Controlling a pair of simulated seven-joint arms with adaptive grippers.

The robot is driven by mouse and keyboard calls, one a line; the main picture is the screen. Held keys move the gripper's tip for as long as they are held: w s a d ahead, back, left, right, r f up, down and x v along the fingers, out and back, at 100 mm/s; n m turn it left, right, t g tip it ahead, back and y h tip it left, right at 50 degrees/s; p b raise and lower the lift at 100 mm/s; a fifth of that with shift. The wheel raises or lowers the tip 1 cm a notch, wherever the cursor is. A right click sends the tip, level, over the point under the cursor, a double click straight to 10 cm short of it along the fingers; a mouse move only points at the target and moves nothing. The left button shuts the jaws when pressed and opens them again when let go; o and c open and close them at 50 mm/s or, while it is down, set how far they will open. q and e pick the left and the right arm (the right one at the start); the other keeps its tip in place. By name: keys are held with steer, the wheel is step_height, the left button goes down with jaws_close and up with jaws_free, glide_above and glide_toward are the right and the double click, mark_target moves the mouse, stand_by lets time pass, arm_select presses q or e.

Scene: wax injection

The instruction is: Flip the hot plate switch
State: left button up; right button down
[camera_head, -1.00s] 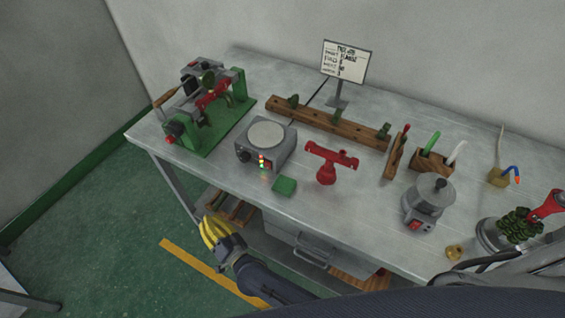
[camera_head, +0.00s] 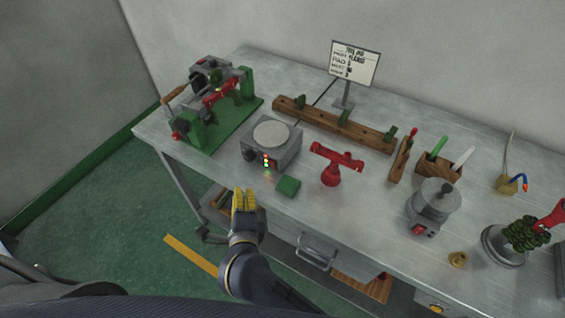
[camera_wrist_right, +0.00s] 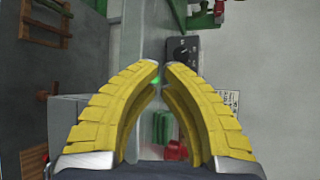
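The hot plate (camera_head: 270,142) is a grey box with a pale round top, standing near the table's front edge. Its front has a dark knob (camera_head: 248,155) and, right of it, a red switch area (camera_head: 267,165) with small red, yellow and green lights. My right gripper (camera_head: 244,192) has yellow fingers and is just off the table's front edge, below and left of the switch, apart from it. In the wrist view its fingertips (camera_wrist_right: 162,66) almost meet, with a narrow empty gap. The knob (camera_wrist_right: 181,51) shows beyond them; the fingers hide the switch. My left gripper is out of view.
A green block (camera_head: 288,186) lies before the hot plate, and a red tool stand (camera_head: 331,171) is to its right. A green-based machine (camera_head: 215,110) stands left. A wooden rack (camera_head: 335,124) is behind. A drawer handle (camera_head: 316,256) juts out below the tabletop.

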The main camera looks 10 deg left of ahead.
mark_target(272, 165)
steer(key=shift+s+d+f, duration=0.15)
steer(key=shift+f, duration=0.45)
steer(key=shift+w+d+r, duration=0.2)
steer(key=shift+w+d, duration=0.35)
steer(key=shift+w, duration=0.8)
steer(key=shift+w+d+r, duration=0.15)
steer(key=shift+w+d, duration=0.35)
steer(key=shift+w, duration=0.9)
steer(key=shift+w+d+r, duration=0.2)
steer(key=shift+w+d, duration=0.35)
steer(key=shift+w, duration=0.8)
steer(key=shift+w, duration=0.15)
steer(key=shift+w+d, duration=0.15)
steer(key=shift+w, duration=0.1)
steer(key=shift+w+d+r, duration=0.1)
steer(key=shift+w, duration=0.15)
steer(key=shift+s, duration=0.2)
steer(key=shift+s+a, duration=0.3)
steer(key=shift+s, duration=0.2)
